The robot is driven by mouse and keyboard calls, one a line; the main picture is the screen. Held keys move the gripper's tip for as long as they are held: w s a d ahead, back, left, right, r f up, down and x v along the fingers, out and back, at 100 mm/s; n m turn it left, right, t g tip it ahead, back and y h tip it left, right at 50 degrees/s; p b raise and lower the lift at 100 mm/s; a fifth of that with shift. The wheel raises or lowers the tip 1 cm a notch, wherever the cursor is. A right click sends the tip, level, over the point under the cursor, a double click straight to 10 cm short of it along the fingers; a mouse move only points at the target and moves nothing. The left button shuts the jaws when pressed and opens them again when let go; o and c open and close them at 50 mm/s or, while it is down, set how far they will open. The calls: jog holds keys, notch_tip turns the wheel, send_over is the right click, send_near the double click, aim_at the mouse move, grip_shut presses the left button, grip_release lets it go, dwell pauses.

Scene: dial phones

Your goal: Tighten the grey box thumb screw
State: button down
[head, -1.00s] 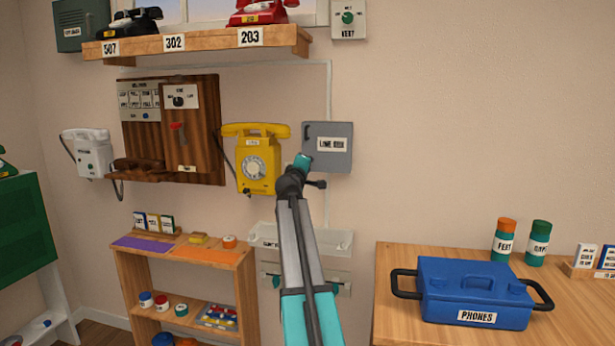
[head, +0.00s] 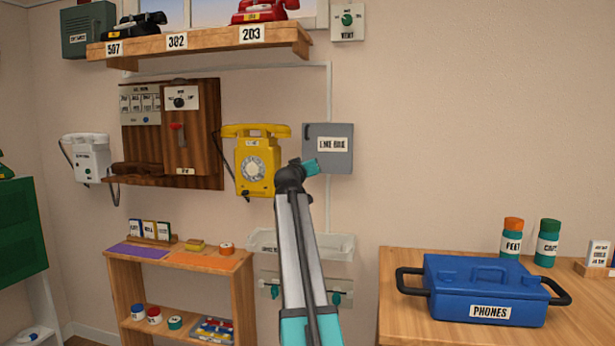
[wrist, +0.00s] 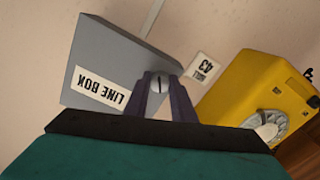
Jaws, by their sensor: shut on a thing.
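The grey box (head: 339,161), labelled LINE BOX, is mounted on the wall right of the yellow phone. In the wrist view the box (wrist: 112,58) appears tilted, its label upside down. A small round slotted thumb screw (wrist: 159,82) shows at the box's edge, between the fingertips. My gripper (wrist: 160,90) is shut on this screw, one dark finger on each side. In the head view my gripper (head: 306,168) is at the lower left of the box; the arm hides the screw there.
The yellow dial phone (head: 255,174) hangs close to the left, and also shows in the wrist view (wrist: 245,95). A small white tag (wrist: 205,67) is on the wall near the box. A white tray (head: 335,247) is below. A blue PHONES case (head: 480,285) stands on the right table.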

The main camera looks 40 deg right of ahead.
jog(key=shift+m+b, duration=2.3)
jog(key=shift+m, duration=1)
jog(key=c, duration=1.5)
grip_release()
jog(key=shift+a, duration=0.1)
jog(key=shift+p+v, duration=1.5)
jog(key=shift+v, duration=5.3)
